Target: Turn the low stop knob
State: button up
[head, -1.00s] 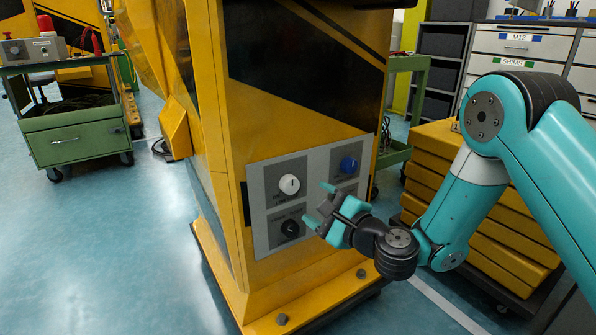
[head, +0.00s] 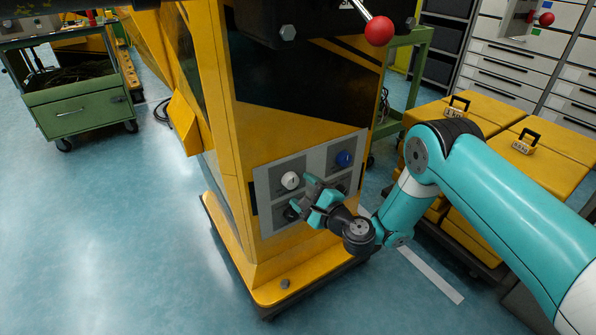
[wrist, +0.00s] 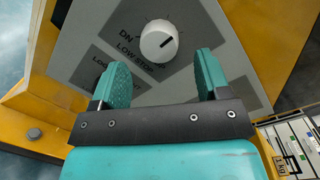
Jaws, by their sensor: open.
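The low stop knob is a white round knob (head: 290,180) at the upper left of a grey panel on the yellow machine. In the wrist view the white knob (wrist: 159,40) sits above "LOW STOP" lettering, with "DN" at its left and a dark pointer line toward the upper right. My gripper (head: 303,194) is open and empty, just right of and below the knob in the head view. In the wrist view my gripper's teal fingers (wrist: 163,80) stand apart below the knob, one toward each side; neither is seen touching it.
The panel (head: 265,195) also bears a blue knob (head: 343,159) at upper right and a black knob (head: 291,214) below, partly hidden by my gripper. A red-balled lever (head: 379,31) sticks out above. Yellow cases (head: 555,165) stand at right.

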aim_at(291, 181)
jog(key=shift+w+a+r, duration=0.1)
jog(key=shift+a, duration=0.1)
jog(key=shift+w+a, duration=0.3)
jog(key=shift+w, duration=0.05)
jog(key=shift+b+x, duration=0.3)
jog(key=shift+x, duration=0.5)
jog(key=c, duration=0.9)
jog(key=shift+c, duration=0.2)
